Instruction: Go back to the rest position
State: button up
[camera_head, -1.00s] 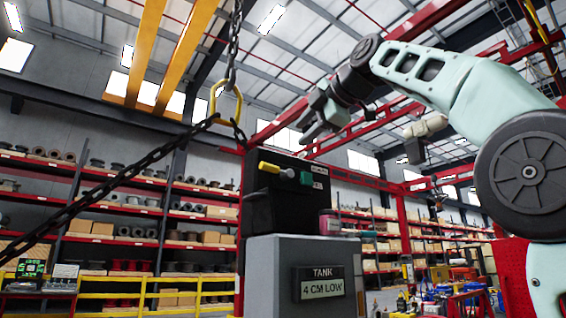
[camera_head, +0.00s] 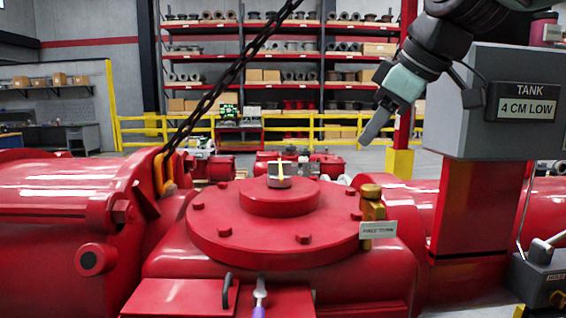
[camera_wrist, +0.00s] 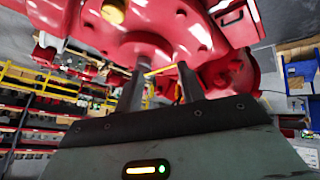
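My gripper (camera_head: 377,125) shows at the upper right of the head view. It points down and left, in the air left of the grey tank box (camera_head: 470,110), and looks empty. In the wrist view its two dark fingers (camera_wrist: 161,88) stand apart with nothing held between them. The red valve actuator (camera_head: 200,255) with its round bolted cover lies below, apart from the gripper. A small yellow-marked indicator (camera_head: 279,178) sits on top of the cover.
A brass fitting (camera_head: 372,205) with a white tag stands on the cover's right edge. A dark chain (camera_head: 212,97) slants down to the yellow hook at left. The grey box bears a "4 CM LOW" sign (camera_head: 522,108). A purple-handled tool (camera_head: 259,300) shows at the front.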

jog(key=s+a+f+m+g+h, duration=0.1)
jog(key=s+a+f+g, duration=0.1)
jog(key=s+f, duration=0.45)
jog(key=s+a+f+m+g, duration=0.1)
jog(key=s+a+f, duration=0.25)
jog(key=f, duration=0.65)
jog(key=s+d+f+m+g+h, duration=0.1)
jog(key=s+d+f, duration=0.1)
jog(key=s+f, duration=0.4)
jog(key=s+d+f+m+g+h, duration=0.1)
jog(key=s+d+f+g, duration=0.1)
jog(key=s+f, duration=0.5)
jog(key=s, duration=0.3)
jog(key=shift+s+d+f, duration=0.15)
jog(key=shift+d+f, duration=0.05)
jog(key=shift+d, duration=0.05)
